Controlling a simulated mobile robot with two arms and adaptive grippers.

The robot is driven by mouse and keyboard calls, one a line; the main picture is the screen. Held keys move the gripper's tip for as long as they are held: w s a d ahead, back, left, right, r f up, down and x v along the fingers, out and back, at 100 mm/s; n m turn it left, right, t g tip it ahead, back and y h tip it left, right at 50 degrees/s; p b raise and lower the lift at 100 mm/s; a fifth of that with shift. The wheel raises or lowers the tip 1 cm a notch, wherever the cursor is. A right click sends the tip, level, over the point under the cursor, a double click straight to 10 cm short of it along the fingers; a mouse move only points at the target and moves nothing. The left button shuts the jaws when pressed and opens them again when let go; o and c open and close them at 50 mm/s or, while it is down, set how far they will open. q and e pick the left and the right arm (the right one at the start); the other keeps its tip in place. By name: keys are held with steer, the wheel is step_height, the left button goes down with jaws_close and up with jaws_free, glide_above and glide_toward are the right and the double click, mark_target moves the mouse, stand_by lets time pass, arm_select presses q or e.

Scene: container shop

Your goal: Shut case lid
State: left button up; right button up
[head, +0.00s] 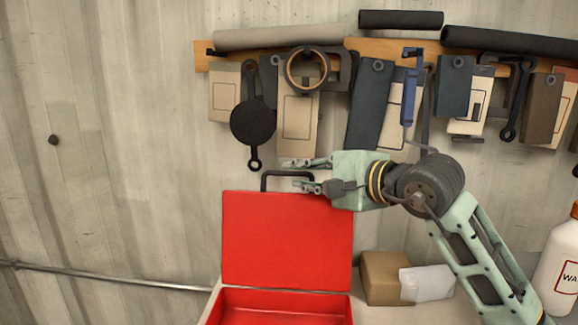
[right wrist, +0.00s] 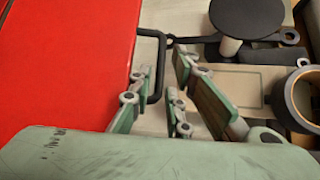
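A red case (head: 284,304) stands on a surface at the bottom of the head view, with its lid (head: 287,238) raised upright. A black handle (head: 266,181) sticks up from the lid's top edge. In the right wrist view the red lid (right wrist: 65,60) fills the left side and the handle (right wrist: 160,65) shows beside it. My right gripper (head: 292,174) is at the lid's top edge, near the handle. Its fingers (right wrist: 168,85) are apart, with nothing clearly held between them. Whether a finger touches the handle cannot be told. My left gripper is not in view.
Tools and packets hang from a wooden rail (head: 203,55) on the wall behind the lid. A cardboard box (head: 382,276) and a white packet (head: 428,283) sit right of the case. A white bottle (head: 560,265) stands at the far right.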

mark_target(290, 175)
steer(key=p+x, duration=0.2)
steer(key=x, duration=0.3)
steer(key=shift+a+r+p, duration=0.1)
steer(key=shift+r+p, duration=0.05)
steer(key=shift+p, duration=0.15)
steer(key=shift+w+a, duration=0.1)
steer(key=shift+w, duration=0.15)
steer(key=shift+f, duration=0.2)
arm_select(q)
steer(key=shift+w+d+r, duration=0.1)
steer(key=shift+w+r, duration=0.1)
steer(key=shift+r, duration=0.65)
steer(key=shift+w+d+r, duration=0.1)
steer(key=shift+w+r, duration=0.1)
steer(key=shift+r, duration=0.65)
arm_select(e)
steer(key=shift+s, duration=0.1)
jaws_close()
